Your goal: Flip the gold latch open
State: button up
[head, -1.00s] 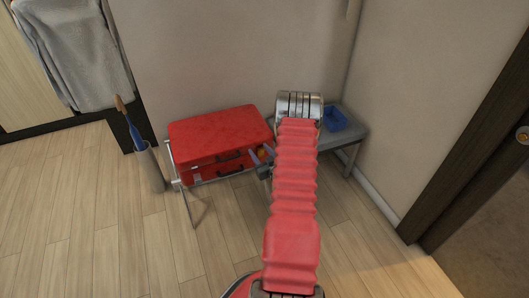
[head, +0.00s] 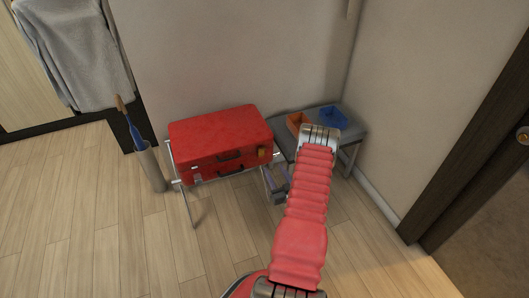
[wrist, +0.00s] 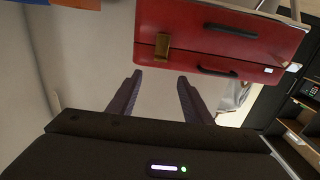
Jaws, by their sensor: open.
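The red case (head: 220,135) lies shut on a folding metal stand, its front facing me with two dark handles. The gold latch (head: 262,152) sits on its front, near the right end. My gripper (head: 277,182) is open and empty, below and to the right of the latch, apart from the case. In the wrist view the picture is turned over: the latch (wrist: 162,46) shows on the red case (wrist: 185,25), just beyond the two parted fingers of my gripper (wrist: 160,78). Nothing is between the fingers. Whether the latch is closed is too small to tell.
A grey bench (head: 352,130) stands right of the case, with an orange tray (head: 297,121) and a blue tray (head: 333,117) on it. A bin with an umbrella (head: 150,165) stands at the left. The wooden floor in front is clear.

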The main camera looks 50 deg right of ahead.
send_near(264, 152)
jog(key=w+r, duration=0.1)
jog(key=w, duration=0.1)
jog(key=w+d+r, duration=0.1)
jog(key=w, duration=0.1)
jog(key=w+d+r, duration=0.1)
jog(key=w, duration=0.1)
jog(key=shift+w+d+r, duration=0.25)
jog(key=shift+w, duration=0.05)
jog(key=shift+c, duration=0.3)
